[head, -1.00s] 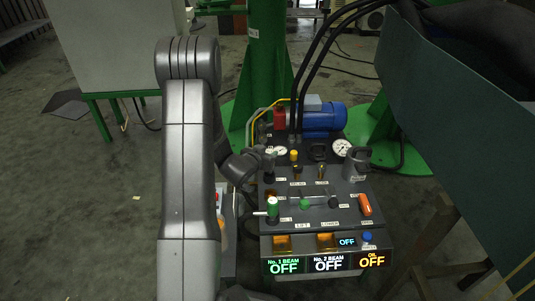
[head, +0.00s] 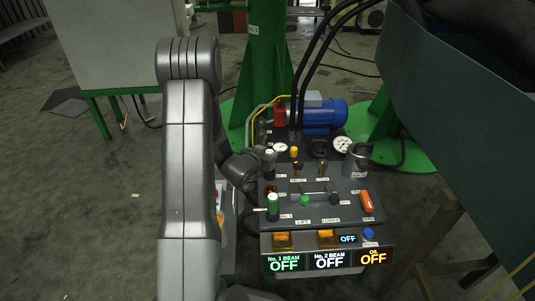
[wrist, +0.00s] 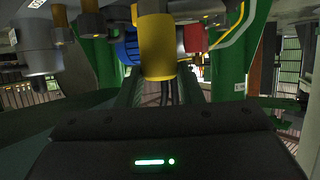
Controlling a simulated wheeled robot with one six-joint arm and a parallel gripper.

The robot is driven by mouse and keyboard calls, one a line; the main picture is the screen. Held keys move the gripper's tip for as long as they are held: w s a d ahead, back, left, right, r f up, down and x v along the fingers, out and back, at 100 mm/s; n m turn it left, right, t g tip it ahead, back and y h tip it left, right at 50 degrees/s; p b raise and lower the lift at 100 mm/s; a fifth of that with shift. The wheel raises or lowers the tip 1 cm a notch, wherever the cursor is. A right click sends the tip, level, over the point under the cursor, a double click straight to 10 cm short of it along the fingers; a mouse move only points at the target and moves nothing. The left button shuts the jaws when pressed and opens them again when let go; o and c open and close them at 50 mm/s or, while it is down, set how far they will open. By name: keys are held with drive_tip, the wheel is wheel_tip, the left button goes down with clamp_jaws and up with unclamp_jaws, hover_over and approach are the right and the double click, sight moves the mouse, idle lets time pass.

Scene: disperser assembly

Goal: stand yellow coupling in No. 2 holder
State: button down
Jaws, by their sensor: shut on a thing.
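The yellow coupling (head: 294,152) is a small upright cylinder at the back left of the control panel. It shows large at the top middle of the wrist view (wrist: 156,42), where the scene appears upside down. My gripper (head: 276,156) reaches in from the left and is shut on the coupling; its fingers are mostly hidden. A brass-coloured post (head: 297,168) shows just below the coupling; I cannot tell whether they touch. Another brass post (head: 322,168) stands to the right, without a yellow top. The holder numbers are too small to read.
A grey cup-like cylinder (head: 357,160) and a round gauge (head: 342,144) stand at the panel's back right. A blue motor (head: 322,114) and black hoses are behind. Levers and an orange handle (head: 367,201) fill the front. A green column (head: 267,60) rises behind.

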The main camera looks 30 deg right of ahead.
drive_tip(key=shift+f+b, duration=0.65)
drive_tip(key=shift+f, duration=0.2)
drive_tip(key=c, duration=0.9)
unclamp_jaws()
drive_tip(key=shift+f, duration=0.1)
drive_tip(key=p+v, duration=0.3)
drive_tip(key=v, duration=1.1)
drive_tip(key=shift+p, duration=0.3)
drive_tip(key=shift+w, duration=0.1)
drive_tip(key=b+x, duration=0.3)
drive_tip(key=x, duration=1.1)
drive_tip(key=shift+b, duration=0.4)
drive_tip(key=shift+r+p, duration=0.35)
drive_tip(key=shift+r, duration=0.05)
drive_tip(key=shift+a+f, duration=0.1)
drive_tip(key=shift+f, duration=0.05)
